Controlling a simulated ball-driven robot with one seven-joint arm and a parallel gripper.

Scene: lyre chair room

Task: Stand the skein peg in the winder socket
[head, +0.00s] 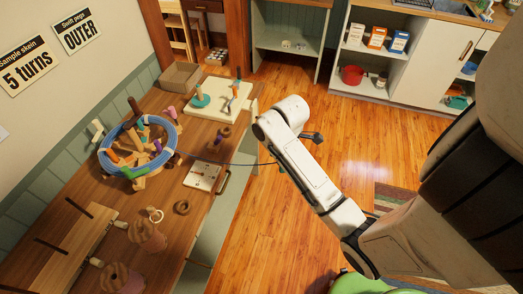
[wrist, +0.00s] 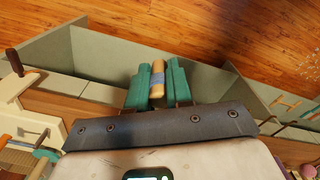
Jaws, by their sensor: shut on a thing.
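My gripper (wrist: 157,88) shows in the wrist view with teal fingers shut on a light wooden peg with a blue band (wrist: 158,76). The peg sticks out between the fingertips, over the cabinet side and floor. In the head view my white arm reaches to the right of the workbench; I cannot make out the fingers or peg there. A wooden winder (head: 140,150) with a blue yarn ring and several coloured pegs stands on the bench. I cannot tell which opening is the winder socket.
The wooden bench (head: 125,214) also bears a cream board (head: 232,112) with a teal piece, a small white plate (head: 203,175), a dark ring (head: 182,207) and spools. A cardboard box (head: 181,76) sits at the back. Wooden floor (head: 262,214) lies open beside the bench.

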